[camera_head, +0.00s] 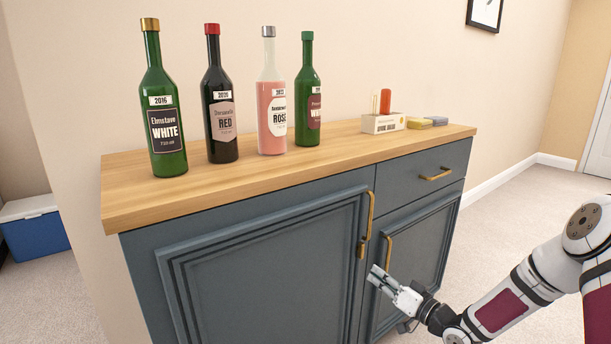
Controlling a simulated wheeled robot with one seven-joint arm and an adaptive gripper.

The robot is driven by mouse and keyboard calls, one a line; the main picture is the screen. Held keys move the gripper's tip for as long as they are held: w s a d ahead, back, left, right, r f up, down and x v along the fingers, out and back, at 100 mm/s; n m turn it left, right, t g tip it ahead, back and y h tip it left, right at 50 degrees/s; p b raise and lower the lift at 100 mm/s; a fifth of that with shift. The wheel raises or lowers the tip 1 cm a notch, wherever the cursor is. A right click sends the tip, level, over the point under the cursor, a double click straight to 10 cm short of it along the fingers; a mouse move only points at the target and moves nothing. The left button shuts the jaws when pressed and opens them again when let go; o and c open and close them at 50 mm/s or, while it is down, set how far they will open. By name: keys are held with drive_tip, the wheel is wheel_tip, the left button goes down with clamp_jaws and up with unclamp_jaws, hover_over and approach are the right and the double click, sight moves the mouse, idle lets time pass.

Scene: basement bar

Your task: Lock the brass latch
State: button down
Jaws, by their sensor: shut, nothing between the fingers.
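A small brass latch (362,247) sits on the inner edge of the large left cabinet door (265,270), at the lower end of that door's long brass handle (371,212). It is small in the picture, and I cannot tell its position. My gripper (373,273) is shut and empty, its fingertips just below and right of the latch, in front of the gap between the two doors. I cannot tell whether it touches anything. The right door (418,245) has its own brass handle (388,252), just above my gripper. Both doors look closed.
The wooden top (330,148) carries several wine bottles, including a rosé bottle (271,100), and a small box (383,123) near two sponges (428,121). A drawer handle (437,174) sticks out at upper right. Carpet (530,230) is open at right.

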drive_tip(key=shift+b+x, duration=0.55)
drive_tip(key=shift+x, duration=1.75)
